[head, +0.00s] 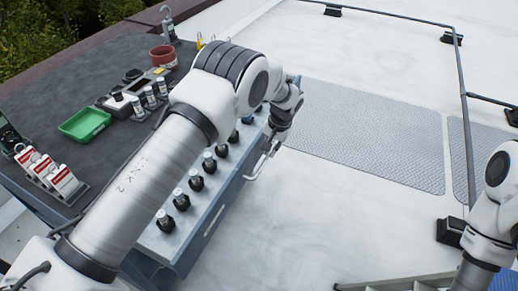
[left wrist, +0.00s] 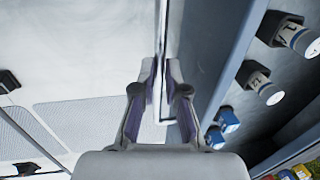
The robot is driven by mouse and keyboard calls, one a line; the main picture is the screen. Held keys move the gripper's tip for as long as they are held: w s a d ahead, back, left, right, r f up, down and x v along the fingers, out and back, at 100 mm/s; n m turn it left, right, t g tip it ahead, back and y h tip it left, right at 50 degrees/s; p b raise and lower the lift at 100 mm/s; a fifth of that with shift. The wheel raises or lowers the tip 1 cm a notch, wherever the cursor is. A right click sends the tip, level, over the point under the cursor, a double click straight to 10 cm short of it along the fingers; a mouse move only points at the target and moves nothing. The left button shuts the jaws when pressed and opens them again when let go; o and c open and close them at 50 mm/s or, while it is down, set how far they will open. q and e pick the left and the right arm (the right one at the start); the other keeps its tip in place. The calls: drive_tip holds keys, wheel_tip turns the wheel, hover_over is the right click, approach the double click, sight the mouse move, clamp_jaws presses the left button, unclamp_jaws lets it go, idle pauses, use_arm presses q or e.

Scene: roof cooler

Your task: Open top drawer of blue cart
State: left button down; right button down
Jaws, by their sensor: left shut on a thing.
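The blue cart (head: 60,205) has a dark top in the head view. Its top drawer (head: 213,224) stands pulled out, showing a pale inside with several dark-based bottles. A thin metal handle (head: 256,168) runs along the drawer's outer face. My left gripper (head: 277,132) is at this handle, partly hidden by its own wrist. In the left wrist view, my left gripper (left wrist: 162,72) is shut on the handle bar (left wrist: 162,35), beside the blue drawer front (left wrist: 218,75). Only part of my right arm shows at the right edge; its gripper is out of view.
On the cart top are a green tray (head: 84,124), a red pot (head: 163,56) and red-and-white items (head: 46,172). A grey tread plate (head: 365,125) lies on the white roof, with a dark rail (head: 463,85) beyond it.

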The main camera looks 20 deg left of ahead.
use_arm(q)
drive_tip(key=shift+s+d, duration=0.1)
drive_tip(key=shift+d, duration=1)
drive_tip(key=c, duration=1.2)
unclamp_jaws()
wheel_tip(320, 180, up, 12)
drive_tip(key=d, duration=0.2)
drive_tip(key=shift+d+f, duration=0.1)
drive_tip(key=shift+f, duration=0.05)
